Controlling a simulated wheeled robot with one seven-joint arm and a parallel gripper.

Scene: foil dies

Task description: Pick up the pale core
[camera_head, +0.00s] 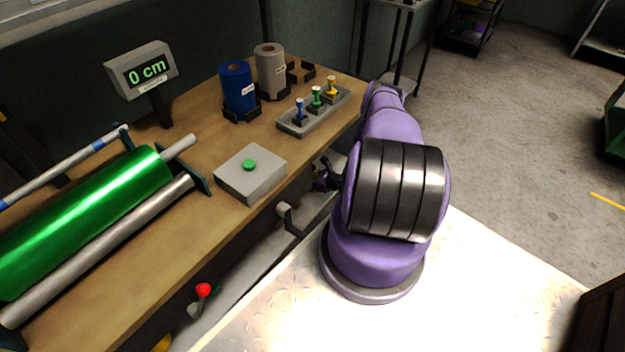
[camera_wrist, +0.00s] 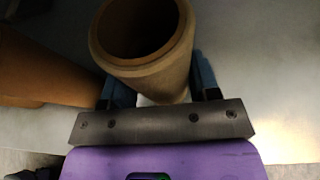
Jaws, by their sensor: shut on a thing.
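In the wrist view, a pale tan hollow core (camera_wrist: 158,84) stands between the two dark fingers of my gripper (camera_wrist: 163,88). The gripper is shut on its outer wall, and the core's open end faces the camera. A darker brown core (camera_wrist: 40,75) lies close by at the left of the wrist view, apart from the fingers. In the head view my purple arm shows, but neither core can be made out there.
A red-knobbed lever (camera_head: 203,290) sticks out in front.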

